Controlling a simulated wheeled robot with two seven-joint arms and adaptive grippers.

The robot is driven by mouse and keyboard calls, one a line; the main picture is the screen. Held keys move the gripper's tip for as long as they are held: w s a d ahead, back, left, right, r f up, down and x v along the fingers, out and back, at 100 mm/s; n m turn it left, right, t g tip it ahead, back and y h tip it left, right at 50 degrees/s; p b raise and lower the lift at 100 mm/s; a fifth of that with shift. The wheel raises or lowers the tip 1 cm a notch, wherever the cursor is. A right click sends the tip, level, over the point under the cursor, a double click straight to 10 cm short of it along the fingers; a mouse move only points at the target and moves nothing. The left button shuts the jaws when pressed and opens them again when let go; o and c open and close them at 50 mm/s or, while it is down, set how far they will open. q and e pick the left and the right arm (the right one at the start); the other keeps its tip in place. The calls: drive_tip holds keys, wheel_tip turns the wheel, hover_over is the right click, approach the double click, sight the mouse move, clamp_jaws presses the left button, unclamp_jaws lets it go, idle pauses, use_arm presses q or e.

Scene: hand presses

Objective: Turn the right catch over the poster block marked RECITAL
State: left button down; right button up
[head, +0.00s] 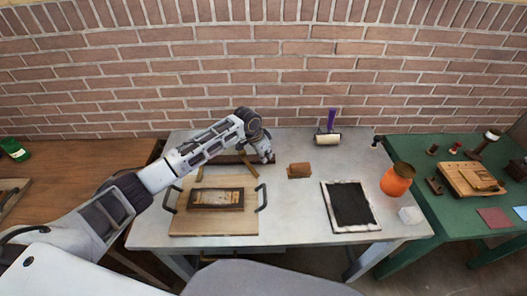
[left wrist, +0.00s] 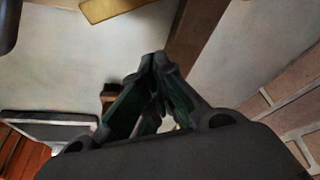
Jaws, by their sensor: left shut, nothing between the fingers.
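A dark-framed block with pale raised lettering (head: 216,198) lies on a light wooden board (head: 213,226) with dark handles at its sides. The lettering is too small to read for sure. My left gripper (head: 267,158) is above the far right corner of the board, beyond the block and apart from it. In the left wrist view its fingers (left wrist: 152,85) are closed together with nothing between them. A brown wooden bar (head: 228,160) lies behind the board, partly hidden by my left arm. I cannot make out a catch clearly. My right gripper is not in view.
A small brown block (head: 299,171), a roller with a purple handle (head: 328,130), a black ink slab (head: 351,205) and an orange jar (head: 396,181) stand to the right on the grey table (head: 290,222). A green table (head: 460,225) adjoins. A brick wall closes the back.

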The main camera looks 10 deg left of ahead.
sight(254, 170)
use_arm(q)
drive_tip(key=shift+x, duration=1.05)
drive_tip(key=shift+s+a+r+p, duration=0.1)
drive_tip(key=shift+s+a+p, duration=0.55)
drive_tip(key=shift+s+a, duration=0.8)
drive_tip(key=shift+s, duration=0.1)
drive_tip(key=shift+s+a+r+m+p, duration=0.1)
drive_tip(key=shift+s+m+p, duration=0.05)
drive_tip(key=shift+m+p, duration=0.35)
drive_tip(key=shift+s+a+m, duration=0.1)
drive_tip(key=shift+s+m, duration=0.1)
drive_tip(key=shift+m, duration=0.1)
drive_tip(key=shift+s+a+m+g+h, duration=0.15)
drive_tip(key=shift+s+m+g+h, duration=0.2)
drive_tip(key=shift+m, duration=0.45)
drive_tip(key=shift+s+a+m+g, duration=0.2)
drive_tip(key=shift+m+g, duration=0.1)
drive_tip(key=shift+m, duration=0.5)
drive_tip(key=shift+s+a+m+g, duration=0.15)
drive_tip(key=shift+s+m+g, duration=0.1)
drive_tip(key=shift+m, duration=0.55)
